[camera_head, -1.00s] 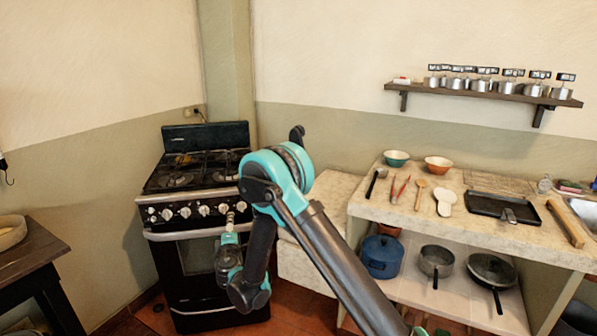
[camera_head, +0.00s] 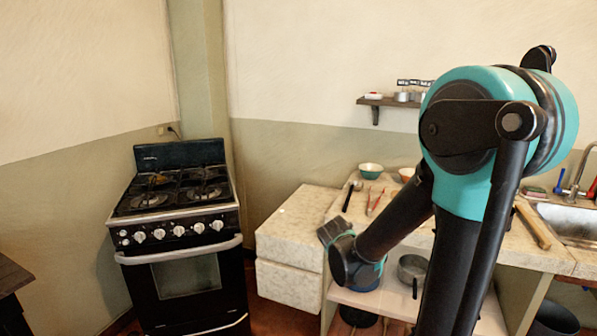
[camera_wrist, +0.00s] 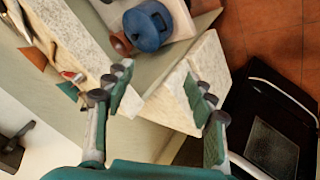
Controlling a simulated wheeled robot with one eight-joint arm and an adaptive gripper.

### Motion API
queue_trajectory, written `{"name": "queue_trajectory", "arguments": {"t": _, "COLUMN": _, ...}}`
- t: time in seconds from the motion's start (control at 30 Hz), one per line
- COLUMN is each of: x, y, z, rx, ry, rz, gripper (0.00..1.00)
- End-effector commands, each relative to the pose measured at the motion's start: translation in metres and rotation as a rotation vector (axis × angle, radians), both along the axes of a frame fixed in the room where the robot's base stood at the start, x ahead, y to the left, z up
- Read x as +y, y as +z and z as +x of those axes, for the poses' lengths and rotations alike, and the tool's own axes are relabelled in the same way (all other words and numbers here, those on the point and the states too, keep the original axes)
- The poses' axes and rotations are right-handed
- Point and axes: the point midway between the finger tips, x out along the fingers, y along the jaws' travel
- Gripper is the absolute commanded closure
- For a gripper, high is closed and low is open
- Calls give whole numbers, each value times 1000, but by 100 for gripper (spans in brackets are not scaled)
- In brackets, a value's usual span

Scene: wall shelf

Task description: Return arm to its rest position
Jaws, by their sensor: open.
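My gripper (camera_wrist: 157,80) shows in the wrist view with its two teal and grey fingers spread apart. Nothing is between the fingers. Behind them are a pale stone block, the side of the counter and a blue pot (camera_wrist: 148,26). In the head view my arm is bent in the right half of the picture. Its wrist end hangs in front of the counter, close to the pale stone block (camera_head: 298,225). The fingers cannot be made out there.
The black stove (camera_head: 180,230) stands at left. A wall shelf (camera_head: 382,101) with tins is partly hidden by my arm. A dark table (camera_head: 12,275) shows at far left.

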Motion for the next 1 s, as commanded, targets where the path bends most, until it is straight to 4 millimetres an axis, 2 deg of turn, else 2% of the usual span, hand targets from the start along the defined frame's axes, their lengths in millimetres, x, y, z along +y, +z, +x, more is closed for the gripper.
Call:
{"name": "queue_trajectory", "arguments": {"t": 0.03, "x": -16, "y": -3, "z": -22, "rx": 28, "ry": -44, "rz": 43, "gripper": 45}}
{"name": "queue_trajectory", "arguments": {"t": 0.2, "x": -42, "y": -18, "z": -90, "rx": 125, "ry": -173, "rz": 201, "gripper": 45}}
{"name": "queue_trajectory", "arguments": {"t": 0.4, "x": -49, "y": -36, "z": -158, "rx": 210, "ry": -288, "rz": 372, "gripper": 45}}
{"name": "queue_trajectory", "arguments": {"t": 0.5, "x": -47, "y": -42, "z": -179, "rx": 235, "ry": -322, "rz": 431, "gripper": 45}}
{"name": "queue_trajectory", "arguments": {"t": 0.67, "x": -44, "y": -47, "z": -193, "rx": 254, "ry": -345, "rz": 474, "gripper": 45}}
{"name": "queue_trajectory", "arguments": {"t": 1.0, "x": -44, "y": -47, "z": -193, "rx": 254, "ry": -345, "rz": 476, "gripper": 45}}
